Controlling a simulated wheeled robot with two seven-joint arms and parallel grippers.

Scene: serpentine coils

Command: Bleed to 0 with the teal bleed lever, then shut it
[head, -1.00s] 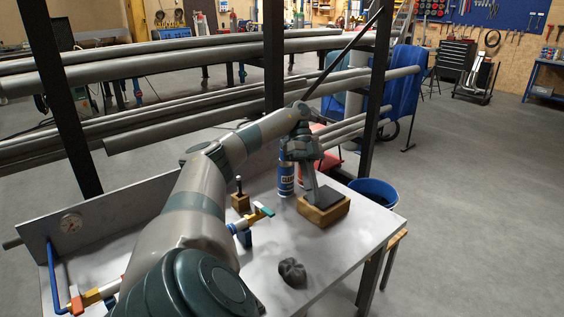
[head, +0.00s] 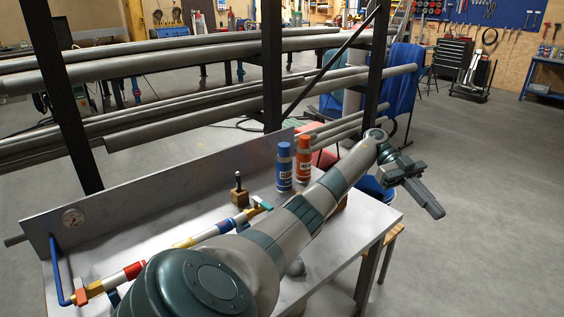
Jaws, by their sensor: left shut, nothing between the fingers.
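The teal bleed lever (head: 263,205) sits at the far right end of the pipe run on the bench. A pipe with blue, white and yellow bands (head: 205,231) leads to it, partly hidden behind my left arm. My left gripper (head: 437,211) is shut and empty. It hangs past the bench's right edge, well away from the lever. My right gripper is out of view.
A blue can (head: 284,168) and an orange can (head: 303,160) stand near the back panel. A wooden block with a black knob (head: 239,192) stands behind the lever. An orange-red handle (head: 81,294) is at the pipe's left end. My left arm covers the bench's front and middle.

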